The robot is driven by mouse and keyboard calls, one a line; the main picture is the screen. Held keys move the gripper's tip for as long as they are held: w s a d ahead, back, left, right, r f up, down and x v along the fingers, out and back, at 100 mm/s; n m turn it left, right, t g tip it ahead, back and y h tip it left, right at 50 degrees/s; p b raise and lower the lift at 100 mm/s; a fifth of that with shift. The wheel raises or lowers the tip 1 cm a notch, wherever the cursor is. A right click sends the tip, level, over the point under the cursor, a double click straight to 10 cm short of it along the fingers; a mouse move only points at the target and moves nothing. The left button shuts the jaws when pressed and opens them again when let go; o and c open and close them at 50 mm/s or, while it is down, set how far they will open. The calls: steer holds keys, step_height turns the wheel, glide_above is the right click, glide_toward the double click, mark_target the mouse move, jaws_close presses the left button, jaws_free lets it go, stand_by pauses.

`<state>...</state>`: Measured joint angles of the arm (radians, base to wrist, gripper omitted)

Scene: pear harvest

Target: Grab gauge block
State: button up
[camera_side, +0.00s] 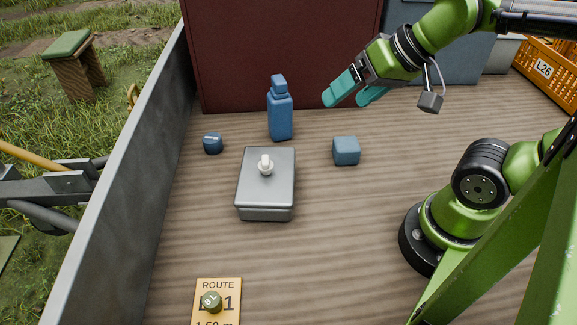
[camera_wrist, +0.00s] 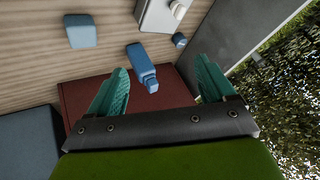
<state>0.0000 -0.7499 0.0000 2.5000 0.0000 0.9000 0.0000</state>
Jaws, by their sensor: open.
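A plain blue-grey block (camera_side: 346,151), which looks like the gauge block, sits on the wooden deck right of the blue bottle. It also shows at the upper left of the wrist view (camera_wrist: 80,31). My gripper (camera_side: 347,99) is raised above the deck toward the back, with its two teal fingers apart and nothing between them. The block is below and in front of it in the side view. In the wrist view my gripper (camera_wrist: 162,72) has its fingers spread, with the block clear of them to the left.
A blue bottle (camera_side: 280,114) stands near the dark red box (camera_side: 285,55). A grey lidded box (camera_side: 266,199) with a white knob and a small dark-blue piece (camera_side: 213,143) lie left of the block. The front deck is largely clear.

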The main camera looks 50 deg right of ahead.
steer(key=shift+a, duration=0.1)
steer(key=n+g+h, duration=0.3)
glide_toward(212, 138)
steer(key=shift+m, duration=0.3)
steer(key=x, duration=0.4)
steer(key=shift+f, duration=0.2)
steer(key=shift+x, duration=3)
steer(key=shift+w, duration=0.1)
steer(key=shift+c, duration=0.3)
steer(key=shift+r, duration=0.1)
steer(key=c, duration=1.1)
